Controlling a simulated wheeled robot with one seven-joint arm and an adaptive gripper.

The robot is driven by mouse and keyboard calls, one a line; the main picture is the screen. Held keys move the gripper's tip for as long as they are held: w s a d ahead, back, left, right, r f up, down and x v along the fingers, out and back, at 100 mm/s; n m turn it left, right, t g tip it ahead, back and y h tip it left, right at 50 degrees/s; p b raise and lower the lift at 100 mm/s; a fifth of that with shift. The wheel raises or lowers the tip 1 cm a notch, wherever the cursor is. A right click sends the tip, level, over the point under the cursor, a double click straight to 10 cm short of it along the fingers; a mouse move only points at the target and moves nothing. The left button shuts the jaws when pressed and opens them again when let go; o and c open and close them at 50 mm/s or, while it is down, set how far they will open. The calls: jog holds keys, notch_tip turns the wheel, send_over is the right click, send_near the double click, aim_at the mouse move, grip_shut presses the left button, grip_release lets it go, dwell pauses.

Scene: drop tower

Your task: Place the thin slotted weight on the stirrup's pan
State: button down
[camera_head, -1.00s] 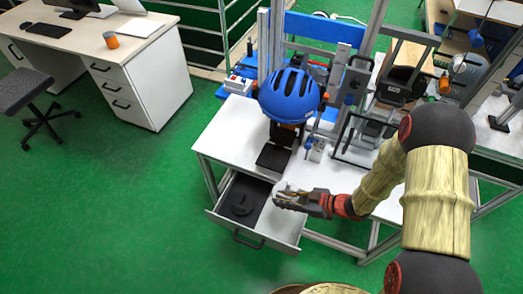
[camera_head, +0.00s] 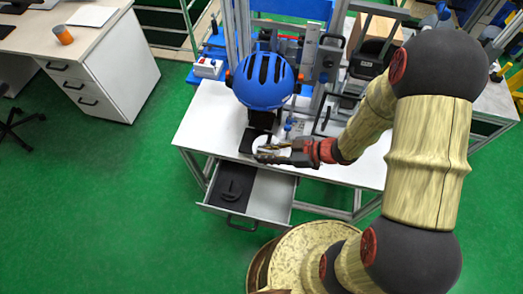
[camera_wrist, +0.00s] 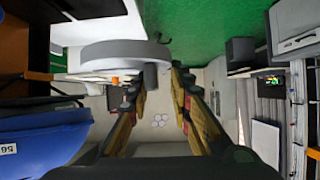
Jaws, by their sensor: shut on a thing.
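The thin slotted weight appears as a pale grey disc (camera_head: 265,142) at the end of my gripper (camera_head: 271,155). In the wrist view the disc (camera_wrist: 120,53) is seen nearly edge-on, with a grey part of it between the fingertips (camera_wrist: 160,74). My gripper is shut on it and holds it over the front of the white table, just in front of the black plate (camera_head: 247,140) below the blue helmet (camera_head: 264,82). I cannot clearly make out the stirrup or its pan. The gap between disc and plate is not clear.
An open drawer (camera_head: 268,200) under the table (camera_head: 205,125) holds a black insert with a dark round shape (camera_head: 231,189). Metal uprights and a black frame stand behind and right of the helmet.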

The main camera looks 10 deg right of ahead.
aim_at(262, 142)
jog(key=w+f, duration=0.1)
jog(key=w, duration=0.1)
jog(key=w+a+f+b, duration=0.1)
jog(key=w, duration=0.1)
jog(key=w+a+f+b, duration=0.1)
jog(key=w, duration=0.1)
jog(key=shift+w+f, duration=0.1)
jog(key=shift+w, duration=0.2)
jog(key=w+f+b, duration=0.1)
jog(key=w+f, duration=0.1)
jog(key=w+a+f, duration=0.1)
jog(key=f, duration=0.1)
jog(key=shift+w+f+b, duration=0.35)
jog(key=shift+w+b, duration=0.05)
jog(key=f+b, duration=0.1)
jog(key=f, duration=0.2)
jog(key=shift+w+f+b, duration=0.15)
jog(key=shift+w+b, duration=0.25)
jog(key=shift+f, duration=0.3)
jog(key=shift+f, duration=0.15)
jog(key=c, duration=1.7)
grip_release()
jog(key=shift+s, duration=0.1)
jog(key=shift+o, duration=0.4)
